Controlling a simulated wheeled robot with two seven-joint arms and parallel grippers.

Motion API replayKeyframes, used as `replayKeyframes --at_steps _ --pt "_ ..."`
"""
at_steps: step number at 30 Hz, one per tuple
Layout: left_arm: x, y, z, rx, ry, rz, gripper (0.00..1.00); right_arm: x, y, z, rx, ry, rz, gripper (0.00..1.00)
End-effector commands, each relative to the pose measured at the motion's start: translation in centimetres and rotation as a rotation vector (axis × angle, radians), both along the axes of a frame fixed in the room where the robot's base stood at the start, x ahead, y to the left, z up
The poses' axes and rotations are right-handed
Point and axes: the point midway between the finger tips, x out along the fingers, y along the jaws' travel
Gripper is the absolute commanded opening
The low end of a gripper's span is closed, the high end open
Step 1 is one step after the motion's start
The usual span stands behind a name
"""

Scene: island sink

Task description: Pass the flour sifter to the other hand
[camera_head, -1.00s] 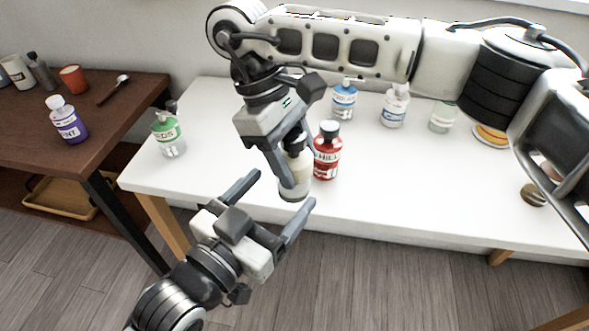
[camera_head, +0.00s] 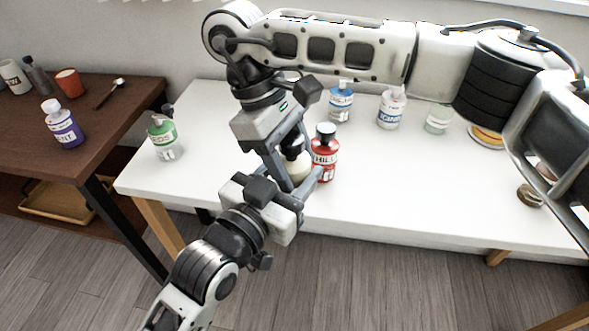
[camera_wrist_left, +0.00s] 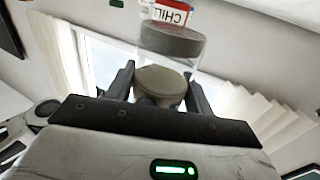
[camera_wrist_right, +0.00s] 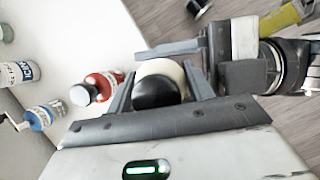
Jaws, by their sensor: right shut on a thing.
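The flour sifter (camera_head: 296,166) is a cream jar with a dark cap, held upright near the front of the white table. My right gripper (camera_head: 300,171) is shut on it from above. In the right wrist view the sifter's cap and cream body (camera_wrist_right: 160,88) lie between the fingers. My left gripper (camera_head: 290,180) reaches up from the lower left, its fingers on either side of the sifter's lower part. In the left wrist view a tan round end (camera_wrist_left: 160,83) lies between its fingers, with small gaps, so it looks open. The fingertips are partly hidden.
A red chili bottle (camera_head: 324,158) stands close beside the grippers. A green-labelled bottle (camera_head: 162,138) is at the table's left. Blue-labelled bottles (camera_head: 340,102) (camera_head: 391,108) stand behind. A brown side table (camera_head: 85,130) is at the left. The table's front middle is clear.

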Motion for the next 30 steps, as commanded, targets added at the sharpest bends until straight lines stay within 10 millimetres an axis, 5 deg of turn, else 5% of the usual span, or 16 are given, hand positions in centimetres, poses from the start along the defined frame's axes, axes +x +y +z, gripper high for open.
replayKeyframes --at_steps 1,2,4,14,30 --pt "-0.5 -0.6 0.1 -0.008 0.002 -0.016 0.26 0.3 0.3 0.1 0.013 -0.014 -0.003 0.26" --pt "-0.5 -0.6 0.2 -0.009 0.001 -0.016 0.26 0.3 0.3 0.1 0.014 -0.014 -0.003 0.57" --pt "-0.5 -0.6 0.2 -0.010 0.001 -0.017 0.26 0.3 0.3 0.1 0.014 -0.014 -0.003 0.77" --pt "-0.4 -0.5 0.2 -0.007 0.000 -0.012 0.26 0.2 0.3 0.3 0.010 -0.010 -0.001 0.77" --pt "-0.3 -0.4 0.1 -0.007 0.000 -0.011 0.26 1.8 2.8 6.7 0.028 -0.014 -0.016 0.77"
